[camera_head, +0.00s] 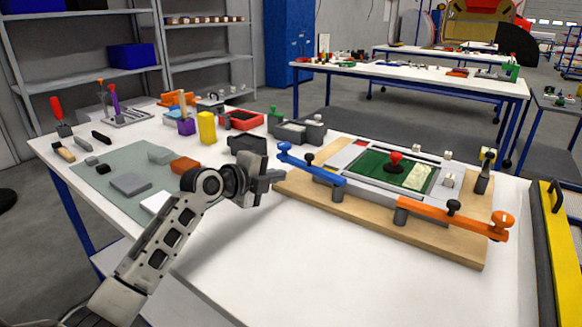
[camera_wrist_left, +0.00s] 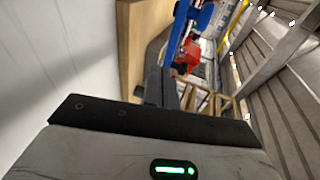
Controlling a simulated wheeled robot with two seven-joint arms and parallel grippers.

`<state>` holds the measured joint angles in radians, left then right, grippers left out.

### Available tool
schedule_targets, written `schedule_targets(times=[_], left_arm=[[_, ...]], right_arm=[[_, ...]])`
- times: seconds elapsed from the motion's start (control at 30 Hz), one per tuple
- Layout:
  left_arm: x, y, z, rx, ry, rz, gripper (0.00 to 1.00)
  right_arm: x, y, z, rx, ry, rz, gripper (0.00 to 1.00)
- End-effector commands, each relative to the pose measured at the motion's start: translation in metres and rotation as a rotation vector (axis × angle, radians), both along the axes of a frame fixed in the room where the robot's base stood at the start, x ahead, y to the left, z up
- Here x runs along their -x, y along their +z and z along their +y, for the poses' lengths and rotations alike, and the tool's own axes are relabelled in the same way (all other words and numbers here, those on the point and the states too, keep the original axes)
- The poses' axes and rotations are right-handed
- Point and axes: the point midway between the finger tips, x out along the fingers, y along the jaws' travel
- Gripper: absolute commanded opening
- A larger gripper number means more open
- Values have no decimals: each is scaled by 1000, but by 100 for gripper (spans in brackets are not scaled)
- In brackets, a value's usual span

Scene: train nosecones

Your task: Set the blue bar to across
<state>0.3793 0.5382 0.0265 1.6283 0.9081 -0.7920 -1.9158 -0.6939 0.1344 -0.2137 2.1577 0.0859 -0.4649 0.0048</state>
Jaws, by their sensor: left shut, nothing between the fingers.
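The blue bar (camera_head: 325,172) lies at the near left of a fixture on a wooden board (camera_head: 375,222). It has a blue knob at its far left end and a black knob along its length. An orange bar (camera_head: 450,220) lies along the near right part of the board. My left gripper (camera_head: 272,181) is shut and empty, just left of the blue bar's near side, by the board's left corner. In the left wrist view, the shut fingers (camera_wrist_left: 163,88) point toward a blue part, likely the bar (camera_wrist_left: 182,25). My right gripper is out of view.
The fixture holds a green plate (camera_head: 372,165) with a red knob (camera_head: 396,160). Grey bins (camera_head: 297,132) stand behind it. A grey mat (camera_head: 105,175) with loose blocks lies to the left. The white table front (camera_head: 290,260) is clear.

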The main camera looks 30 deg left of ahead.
Motion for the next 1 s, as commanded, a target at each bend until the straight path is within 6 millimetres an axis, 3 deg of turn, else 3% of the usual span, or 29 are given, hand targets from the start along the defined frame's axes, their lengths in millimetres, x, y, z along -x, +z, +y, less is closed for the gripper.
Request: schedule_targets(times=[0.1, 0.3, 1.0], left_arm=[[-22, -1, -7, 6, 0, 0, 0], [-43, -2, -13, 2, -1, -2, 0], [-52, -6, -12, -2, 3, -1, 0]], right_arm=[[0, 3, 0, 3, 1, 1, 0], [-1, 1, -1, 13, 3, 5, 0], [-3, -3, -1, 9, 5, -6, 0]])
